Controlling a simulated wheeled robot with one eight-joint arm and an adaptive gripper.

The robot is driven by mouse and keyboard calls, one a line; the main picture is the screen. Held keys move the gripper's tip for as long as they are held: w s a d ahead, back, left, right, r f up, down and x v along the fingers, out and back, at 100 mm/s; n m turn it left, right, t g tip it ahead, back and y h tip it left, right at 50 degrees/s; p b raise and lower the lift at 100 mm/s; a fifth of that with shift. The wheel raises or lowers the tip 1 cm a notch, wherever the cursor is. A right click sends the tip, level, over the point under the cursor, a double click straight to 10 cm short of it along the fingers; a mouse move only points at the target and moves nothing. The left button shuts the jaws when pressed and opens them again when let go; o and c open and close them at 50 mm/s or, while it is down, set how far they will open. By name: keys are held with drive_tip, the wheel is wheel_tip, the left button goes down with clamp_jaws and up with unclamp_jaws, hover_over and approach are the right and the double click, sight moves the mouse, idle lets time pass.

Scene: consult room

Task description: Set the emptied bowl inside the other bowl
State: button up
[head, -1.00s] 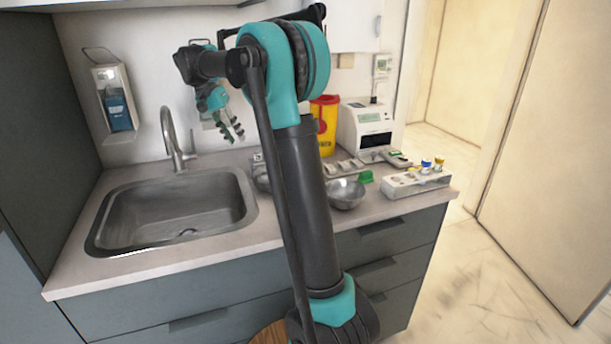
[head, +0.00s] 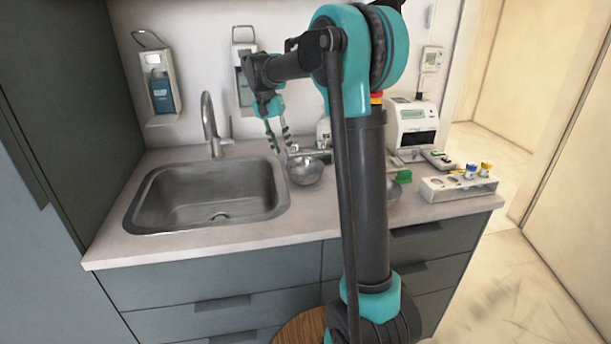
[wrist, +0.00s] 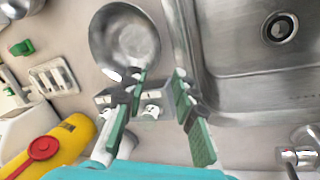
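A shiny metal bowl (head: 306,171) stands on the counter just right of the sink. In the wrist view this bowl (wrist: 125,38) looks empty. A second metal bowl (head: 393,190) stands farther right, mostly hidden behind my arm; only a bit of its rim shows at the wrist view's top left corner (wrist: 18,9). My gripper (head: 279,143) hangs above the counter, beside and above the first bowl. In the wrist view my gripper (wrist: 160,78) is open, with nothing between its fingers; its left fingertip overlaps the bowl's rim in the picture, and contact cannot be told.
The sink (head: 215,195) and tap (head: 212,125) lie left of the bowls. A green block (head: 404,176), a tube rack (head: 458,188) and a white device (head: 412,125) stand right. A yellow container with a red lid (wrist: 42,148) shows in the wrist view. The front counter strip is clear.

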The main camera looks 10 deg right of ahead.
drive_tip(key=shift+x, duration=2.9)
drive_tip(key=shift+s+d, duration=0.1)
drive_tip(key=shift+c, duration=0.2)
drive_tip(key=shift+r, duration=0.1)
clamp_jaws()
